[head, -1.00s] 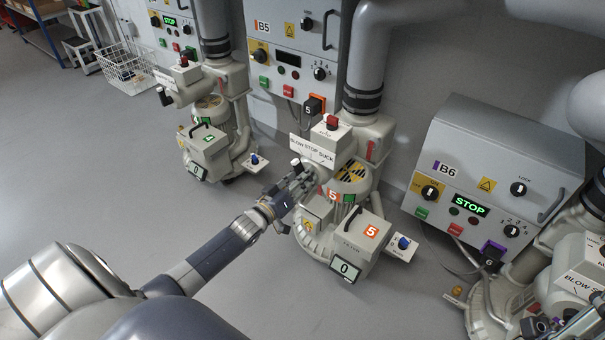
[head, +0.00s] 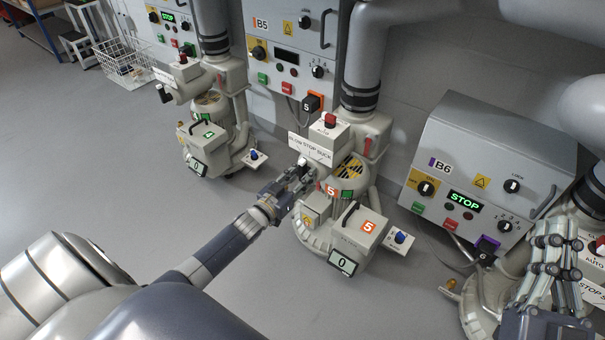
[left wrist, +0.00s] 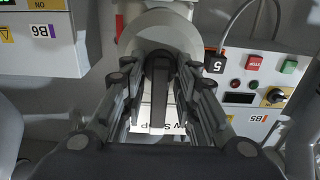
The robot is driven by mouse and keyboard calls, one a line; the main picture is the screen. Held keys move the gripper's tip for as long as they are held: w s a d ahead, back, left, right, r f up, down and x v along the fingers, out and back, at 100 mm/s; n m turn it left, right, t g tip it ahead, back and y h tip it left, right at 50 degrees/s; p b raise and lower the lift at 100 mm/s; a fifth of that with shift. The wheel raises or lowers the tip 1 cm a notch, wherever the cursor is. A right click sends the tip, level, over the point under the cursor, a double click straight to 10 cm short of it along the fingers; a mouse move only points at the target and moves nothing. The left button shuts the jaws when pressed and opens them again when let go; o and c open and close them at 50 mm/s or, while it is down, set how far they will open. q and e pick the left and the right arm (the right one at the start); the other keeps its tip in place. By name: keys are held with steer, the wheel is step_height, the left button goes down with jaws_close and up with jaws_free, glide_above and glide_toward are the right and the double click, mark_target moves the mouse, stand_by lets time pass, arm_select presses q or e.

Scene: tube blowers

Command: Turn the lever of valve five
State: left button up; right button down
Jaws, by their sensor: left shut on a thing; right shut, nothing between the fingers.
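The blower marked 5 (head: 338,222) stands in the middle of the head view, with a BLOW STOP SUCK plate (head: 310,148) on its valve. My left gripper (head: 293,183) is at the valve, just below the plate, with its fingers around the lever. In the left wrist view a dark lever (left wrist: 158,92) stands between the two fingers of the left gripper (left wrist: 160,100), in front of a round pale housing (left wrist: 160,35). The plate is partly hidden behind lever and fingers there. My right gripper (head: 556,250) is at the lower right, shut and empty, in front of the blower beside B6.
Control box B5 (head: 290,40) is behind blower 5, with a dark display. Control box B6 (head: 480,165) at the right shows STOP. Another blower (head: 215,130) stands at the left. The floor (head: 110,160) at the left is clear.

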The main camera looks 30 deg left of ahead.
arm_select(q)
steer(key=shift+f, duration=0.1)
steer(key=o, duration=0.7)
steer(key=shift+s, duration=0.15)
steer(key=s, duration=1.1)
steer(key=shift+s+a, duration=0.4)
steer(key=shift+a, duration=0.05)
steer(key=shift+d, duration=0.1)
